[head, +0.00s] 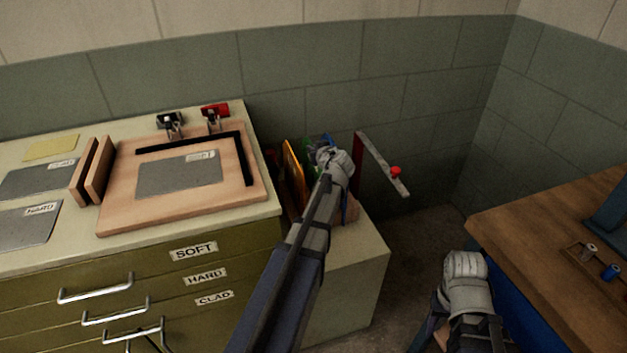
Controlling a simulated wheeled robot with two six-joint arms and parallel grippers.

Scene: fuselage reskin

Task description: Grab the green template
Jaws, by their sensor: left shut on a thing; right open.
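The green template (312,143) shows as a small green patch in the rack at the back of the low cabinet, mostly hidden behind my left gripper. My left gripper (331,150) reaches over the rack and is shut on the green template; its fingertips are largely hidden by its own wrist. An orange template (293,170) stands upright just left of it. My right gripper (465,268) is open, low beside the wooden table, apart from the rack, with its fingers hard to make out.
The low pale cabinet (345,290) carries the rack. A red post with a grey bar and red knob (395,171) stands to its right. At left, a drawer cabinet (130,275) bears a wooden board (115,205) with clamps and grey sheets. A wooden table (550,220) is at right.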

